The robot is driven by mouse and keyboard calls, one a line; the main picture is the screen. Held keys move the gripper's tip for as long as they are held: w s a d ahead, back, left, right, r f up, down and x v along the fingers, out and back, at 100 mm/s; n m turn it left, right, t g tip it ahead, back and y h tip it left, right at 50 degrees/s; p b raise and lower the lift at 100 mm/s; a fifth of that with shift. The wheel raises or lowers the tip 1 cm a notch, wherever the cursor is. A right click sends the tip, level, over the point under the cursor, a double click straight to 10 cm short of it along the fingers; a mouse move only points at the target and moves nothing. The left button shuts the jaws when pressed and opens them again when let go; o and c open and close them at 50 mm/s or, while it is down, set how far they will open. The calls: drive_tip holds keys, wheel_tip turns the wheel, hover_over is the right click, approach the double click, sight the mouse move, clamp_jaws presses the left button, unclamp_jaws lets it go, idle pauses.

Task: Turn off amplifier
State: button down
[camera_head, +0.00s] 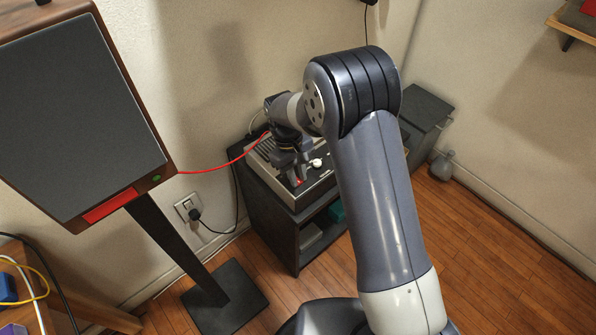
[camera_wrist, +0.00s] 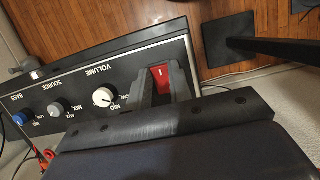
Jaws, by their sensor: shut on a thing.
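The amplifier (camera_head: 318,189) lies on top of a dark cabinet, with a dark face and light lettering. In the wrist view its panel (camera_wrist: 84,77) shows a white volume knob (camera_wrist: 104,96), a grey knob (camera_wrist: 55,110) and a blue knob (camera_wrist: 20,118). A red power switch (camera_wrist: 161,74) sits at the panel's end and shows as a small red spot (camera_head: 299,181) in the head view. My gripper (camera_wrist: 162,86) is shut with its two fingers on either side of the switch; it reaches down onto the amplifier in the head view (camera_head: 294,173). The fingers hide part of the switch.
A large speaker (camera_head: 80,115) on a black stand (camera_head: 175,250) stands at left, with a red cable (camera_head: 215,167) running to the amplifier. A wall outlet (camera_head: 188,207) holds a black plug. The dark cabinet (camera_head: 268,222) has open shelves. Wooden floor lies clear at right.

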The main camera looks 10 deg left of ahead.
drive_tip(key=c, duration=1.3)
unclamp_jaws()
drive_tip(key=v, duration=1.1)
drive_tip(key=shift+p, duration=0.35)
drive_tip(key=shift+f, duration=0.1)
drive_tip(key=b+x, duration=0.1)
drive_tip(key=x, duration=1)
drive_tip(key=shift+f, duration=0.1)
drive_tip(key=shift+d+t+y+b, duration=0.1)
drive_tip(key=shift+t+y+b, duration=0.2)
drive_tip(key=shift+b, duration=0.3)
drive_tip(key=shift+r+p, duration=0.3)
drive_tip(key=shift+p, duration=0.1)
